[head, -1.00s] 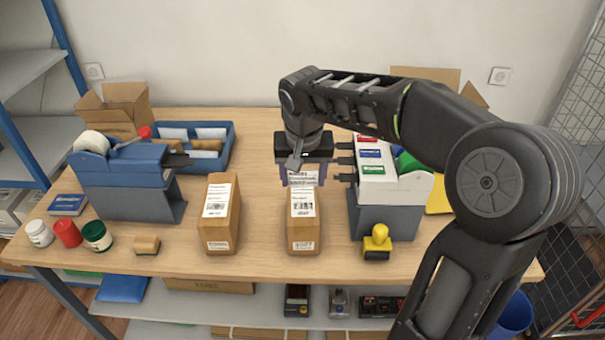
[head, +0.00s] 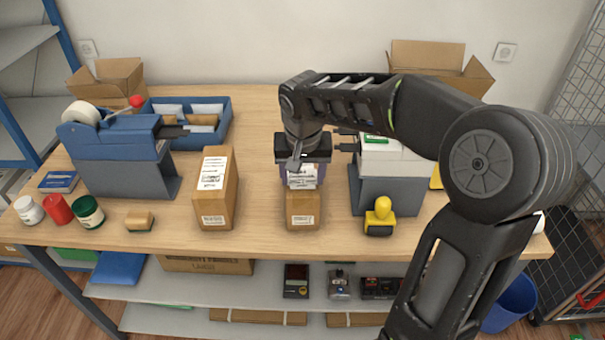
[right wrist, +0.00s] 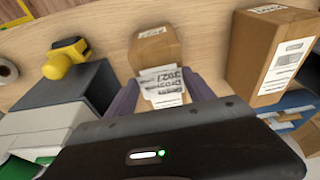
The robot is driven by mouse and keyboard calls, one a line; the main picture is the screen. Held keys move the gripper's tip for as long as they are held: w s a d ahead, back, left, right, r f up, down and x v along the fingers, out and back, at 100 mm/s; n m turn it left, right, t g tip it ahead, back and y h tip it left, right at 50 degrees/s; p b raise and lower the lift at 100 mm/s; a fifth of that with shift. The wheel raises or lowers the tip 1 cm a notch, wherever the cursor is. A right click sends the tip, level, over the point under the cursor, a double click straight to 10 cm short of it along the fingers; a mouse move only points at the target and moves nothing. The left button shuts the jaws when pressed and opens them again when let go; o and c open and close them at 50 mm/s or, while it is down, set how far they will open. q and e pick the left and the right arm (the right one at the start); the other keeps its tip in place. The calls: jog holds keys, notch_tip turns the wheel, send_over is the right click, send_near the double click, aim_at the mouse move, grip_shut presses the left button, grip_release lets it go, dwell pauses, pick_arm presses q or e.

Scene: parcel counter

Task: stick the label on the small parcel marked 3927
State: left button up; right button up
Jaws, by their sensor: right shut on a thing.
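My right gripper (head: 303,181) is shut on a white printed label (head: 302,174), held over the right-hand small brown parcel (head: 309,202). In the right wrist view the label (right wrist: 162,78) shows between the purple fingers, with its print partly readable. That parcel (right wrist: 155,52) lies below and beyond it, with white stickers on its faces. The gripper hides much of its top, and I cannot tell whether the label touches it. A second brown parcel (head: 229,196) with white stickers stands to the left. Parcel numbers are too small to read surely. My left gripper is not in view.
A blue-grey dispenser (head: 120,147) with a white roll stands at left, a grey-white machine (head: 392,188) at right. Several jars, a sponge (head: 139,221) and a blue tray (head: 226,132) are on the table.

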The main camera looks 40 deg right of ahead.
jog(key=o, duration=0.8)
jog(key=shift+o, duration=0.2)
jog(key=shift+r, duration=0.15)
jog(key=shift+p+v, duration=1.65)
jog(key=shift+v, duration=1)
jog(key=shift+r+p, duration=0.35)
jog(key=shift+r, duration=0.15)
notch_tip(320, 180, up, 7)
jog(key=p, duration=0.2)
jog(key=shift+s+a, duration=0.2)
jog(key=shift+s, duration=0.05)
